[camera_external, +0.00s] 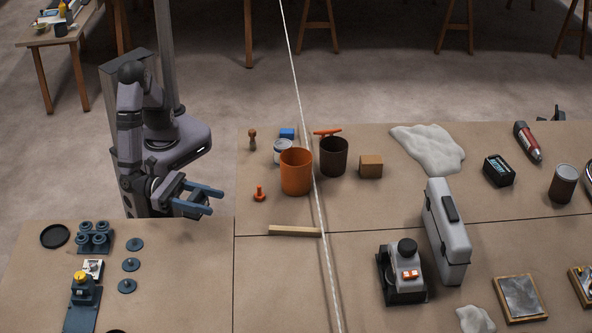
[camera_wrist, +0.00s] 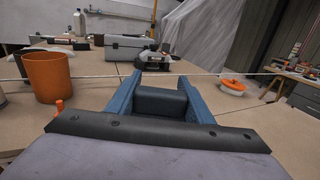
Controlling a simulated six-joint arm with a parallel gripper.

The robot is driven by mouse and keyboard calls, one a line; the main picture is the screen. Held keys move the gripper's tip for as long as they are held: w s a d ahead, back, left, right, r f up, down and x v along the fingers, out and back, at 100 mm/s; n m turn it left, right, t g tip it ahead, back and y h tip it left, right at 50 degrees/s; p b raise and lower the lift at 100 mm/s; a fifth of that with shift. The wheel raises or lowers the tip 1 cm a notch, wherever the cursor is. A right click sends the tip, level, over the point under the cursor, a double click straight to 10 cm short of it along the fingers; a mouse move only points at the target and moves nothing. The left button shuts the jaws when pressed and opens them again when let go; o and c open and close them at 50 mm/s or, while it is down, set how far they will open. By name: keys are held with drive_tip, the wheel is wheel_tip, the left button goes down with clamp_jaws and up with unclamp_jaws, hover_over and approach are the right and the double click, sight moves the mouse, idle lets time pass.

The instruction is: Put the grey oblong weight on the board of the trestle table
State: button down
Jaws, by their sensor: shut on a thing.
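My gripper (camera_external: 215,200) is over the floor gap between the near-left bench and the large bench, its blue fingers pointing right. In the wrist view, my gripper (camera_wrist: 172,82) is shut on a dark grey oblong block (camera_wrist: 160,101), which lies between the two fingers. In the external view I cannot make the block out clearly. A table with a light board (camera_external: 27,42) and wooden legs, which looks like the trestle table, stands at the top left, behind my arm. A bowl (camera_external: 40,28), a dark mug (camera_external: 60,29) and small items stand on its board.
The large bench (camera_external: 262,215) holds an orange pot (camera_external: 296,172), a dark pot (camera_external: 333,157), a wooden strip (camera_external: 295,231) and a grey case (camera_external: 446,232). A white rope (camera_external: 301,110) crosses the view. Blue parts (camera_external: 95,237) lie on the near-left bench. Open floor (camera_external: 205,60) lies behind.

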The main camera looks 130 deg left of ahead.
drive_tip(key=shift+r, duration=0.3)
drive_tip(key=shift+f, duration=0.1)
drive_tip(key=shift+f, duration=2.85)
drive_tip(key=shift+f, duration=0.1)
drive_tip(key=shift+f+b, duration=0.4)
drive_tip(key=shift+f, duration=1.6)
drive_tip(key=c, duration=0.9)
unclamp_jaws()
drive_tip(key=shift+f, duration=0.2)
drive_tip(key=shift+r, duration=0.1)
